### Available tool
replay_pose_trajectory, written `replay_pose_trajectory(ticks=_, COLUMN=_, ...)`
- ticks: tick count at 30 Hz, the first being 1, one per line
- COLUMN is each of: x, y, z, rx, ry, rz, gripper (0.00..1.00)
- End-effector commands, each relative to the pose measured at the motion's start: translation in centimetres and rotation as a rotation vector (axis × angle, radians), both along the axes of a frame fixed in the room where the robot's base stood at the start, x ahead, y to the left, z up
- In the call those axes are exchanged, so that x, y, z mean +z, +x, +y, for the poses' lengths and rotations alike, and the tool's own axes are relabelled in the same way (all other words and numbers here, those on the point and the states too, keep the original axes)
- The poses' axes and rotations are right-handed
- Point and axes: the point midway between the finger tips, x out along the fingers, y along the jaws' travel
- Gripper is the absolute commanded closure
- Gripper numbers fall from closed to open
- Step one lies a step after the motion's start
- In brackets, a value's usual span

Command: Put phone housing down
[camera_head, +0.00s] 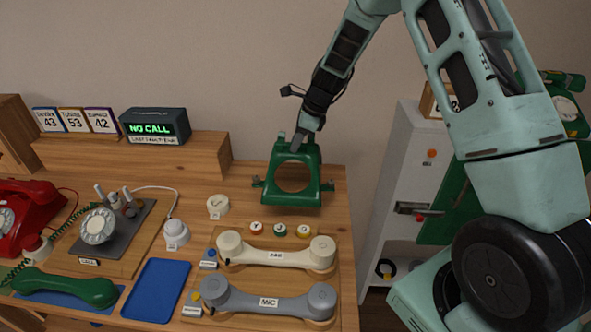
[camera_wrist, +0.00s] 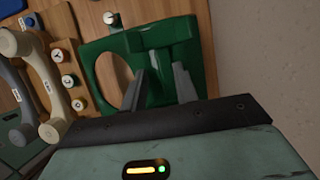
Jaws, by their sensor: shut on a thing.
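The green phone housing (camera_head: 267,190) has a large round hole in its face and is at the back right of the wooden table, in the head view. My gripper (camera_head: 299,139) reaches down from above and is shut on the housing's top part. In the wrist view the housing (camera_wrist: 102,60) lies between and beyond the two grey fingers (camera_wrist: 160,88). The housing is over or on the tabletop; I cannot tell whether its underside touches the wood.
Cream (camera_head: 275,255) and grey (camera_head: 268,300) handsets lie on a board in front of the housing, with several small round buttons (camera_head: 279,230) between. A blue tray (camera_head: 157,290), a green handset (camera_head: 65,289) and a red phone (camera_head: 22,215) are to the left. A white cabinet (camera_head: 392,160) stands right.

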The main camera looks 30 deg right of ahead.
Motion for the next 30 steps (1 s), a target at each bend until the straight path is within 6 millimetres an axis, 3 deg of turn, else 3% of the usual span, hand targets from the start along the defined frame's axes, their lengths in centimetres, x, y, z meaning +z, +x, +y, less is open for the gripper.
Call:
replay_pose_trajectory(ticks=15, x=-5.6, y=0.0, z=0.0, rx=-0.001, ry=0.002, rz=-0.001, gripper=1.00)
replay_pose_trajectory(ticks=22, x=-6.0, y=0.1, z=0.0, rx=0.000, ry=0.000, rz=-0.002, gripper=1.00)
replay_pose_trajectory(ticks=23, x=-6.1, y=0.0, z=0.0, rx=0.001, ry=-0.001, rz=-0.001, gripper=0.76)
replay_pose_trajectory(ticks=26, x=-6.1, y=0.0, z=0.0, rx=0.001, ry=0.000, rz=-0.002, gripper=0.49)
replay_pose_trajectory(ticks=30, x=-6.0, y=0.0, z=0.0, rx=0.001, ry=0.000, rz=-0.002, gripper=0.49)
